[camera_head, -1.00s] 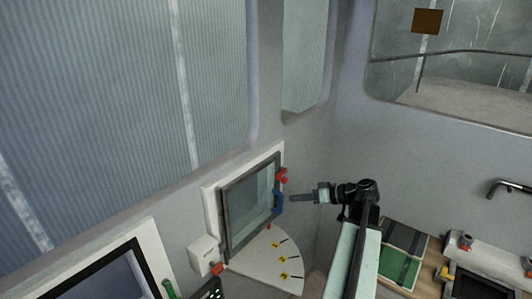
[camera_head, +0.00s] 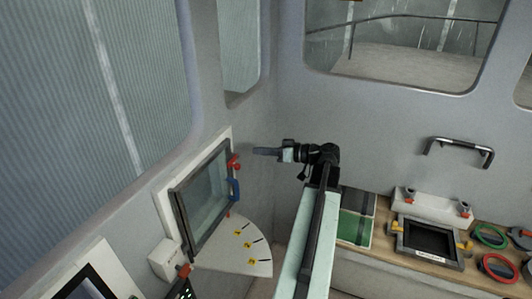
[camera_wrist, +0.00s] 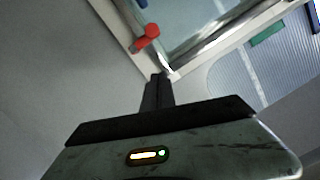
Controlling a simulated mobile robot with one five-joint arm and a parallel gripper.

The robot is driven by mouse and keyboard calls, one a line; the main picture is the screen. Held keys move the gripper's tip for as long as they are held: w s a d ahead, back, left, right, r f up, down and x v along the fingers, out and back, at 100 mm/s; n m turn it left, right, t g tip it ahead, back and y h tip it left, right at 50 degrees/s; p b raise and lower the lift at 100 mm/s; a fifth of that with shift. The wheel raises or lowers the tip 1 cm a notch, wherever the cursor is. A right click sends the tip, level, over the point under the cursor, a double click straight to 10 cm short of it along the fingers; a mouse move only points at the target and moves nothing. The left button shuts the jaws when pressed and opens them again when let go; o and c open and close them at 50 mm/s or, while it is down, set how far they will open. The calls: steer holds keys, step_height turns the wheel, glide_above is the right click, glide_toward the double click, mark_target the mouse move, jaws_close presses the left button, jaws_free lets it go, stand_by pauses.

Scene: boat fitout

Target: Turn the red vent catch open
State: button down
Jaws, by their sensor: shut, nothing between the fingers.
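The red vent catch (camera_head: 234,161) sits on the right edge of the framed vent window (camera_head: 205,203), near its upper corner. It also shows in the wrist view as a red knob (camera_wrist: 148,36) at the frame's edge. A blue handle (camera_head: 235,189) is below it on the same edge. My gripper (camera_head: 256,151) is shut and empty, just right of the catch and slightly above it, apart from it. In the wrist view my closed fingers (camera_wrist: 160,80) point up toward the frame's corner, below and a little right of the red catch.
Below the window is a pale corner shelf (camera_head: 240,258) with yellow markers. A white box (camera_head: 164,258) with a red knob is at lower left. A counter at right holds a green panel (camera_head: 354,227), a dark tray (camera_head: 430,240) and coloured rings (camera_head: 490,236). Side walls close in the corner.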

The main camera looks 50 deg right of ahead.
steer(key=w+a+f+b, duration=0.3)
steer(key=w+f+b, duration=0.1)
steer(key=w, duration=0.1)
steer(key=shift+w+a+f, duration=0.15)
steer(key=shift+w+f, duration=0.05)
steer(key=shift+f, duration=0.15)
